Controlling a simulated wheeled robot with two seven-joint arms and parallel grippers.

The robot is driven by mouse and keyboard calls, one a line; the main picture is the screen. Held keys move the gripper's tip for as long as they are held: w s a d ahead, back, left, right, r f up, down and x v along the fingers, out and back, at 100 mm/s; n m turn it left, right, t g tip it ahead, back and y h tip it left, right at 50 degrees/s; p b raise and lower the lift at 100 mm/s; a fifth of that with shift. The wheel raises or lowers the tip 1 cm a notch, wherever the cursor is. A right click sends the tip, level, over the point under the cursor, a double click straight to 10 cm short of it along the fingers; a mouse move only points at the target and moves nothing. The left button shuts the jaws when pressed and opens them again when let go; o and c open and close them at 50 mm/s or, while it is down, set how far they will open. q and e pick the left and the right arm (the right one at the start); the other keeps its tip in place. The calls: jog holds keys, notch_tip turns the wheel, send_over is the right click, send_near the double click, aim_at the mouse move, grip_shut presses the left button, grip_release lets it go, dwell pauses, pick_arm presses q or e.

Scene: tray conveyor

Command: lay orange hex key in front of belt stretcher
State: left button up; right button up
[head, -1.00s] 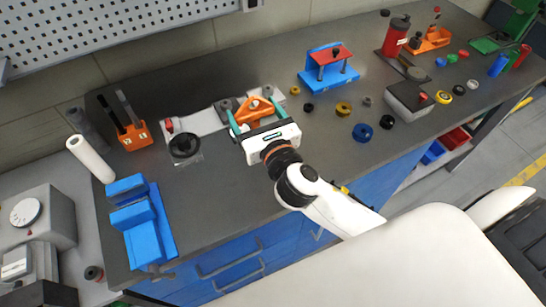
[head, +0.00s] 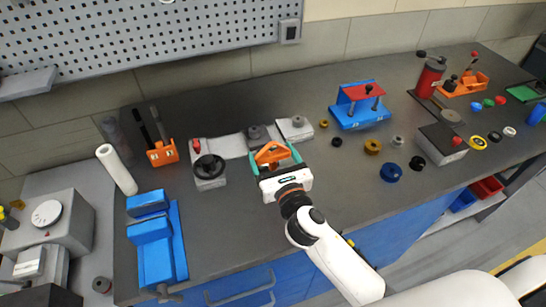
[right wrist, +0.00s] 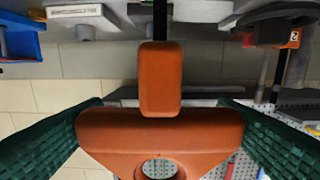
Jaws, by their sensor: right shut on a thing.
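My right gripper (head: 272,156) is shut on the orange hex key (head: 271,152), with a teal finger on each side. In the right wrist view the orange handle (right wrist: 160,128) is between the fingers, and its dark shaft (right wrist: 160,22) points to the top of the picture. The grey device with a black handwheel (head: 209,167) and a long flat plate looks like the belt stretcher. The gripper is in front of the right part of its plate, near the end block (head: 296,127). Whether the key touches the bench is unclear. My left gripper is out of view.
On the dark bench (head: 290,225) an orange holder (head: 162,152) and a blue vise (head: 155,245) stand left. A blue stand with a red plate (head: 360,105) and several small rings lie right. The bench front in the middle is clear.

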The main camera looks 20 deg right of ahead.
jog(key=shift+f, duration=0.15)
jog(key=o, duration=0.9)
jog(key=shift+r, duration=0.3)
jog(key=shift+s+d+b, duration=0.15)
jog(key=shift+s+b, duration=0.55)
jog(key=shift+s, duration=2.3)
jog(key=shift+s+d+b, duration=0.1)
jog(key=shift+s+b, duration=0.6)
jog(key=shift+s, duration=2.3)
jog(key=shift+f, duration=0.1)
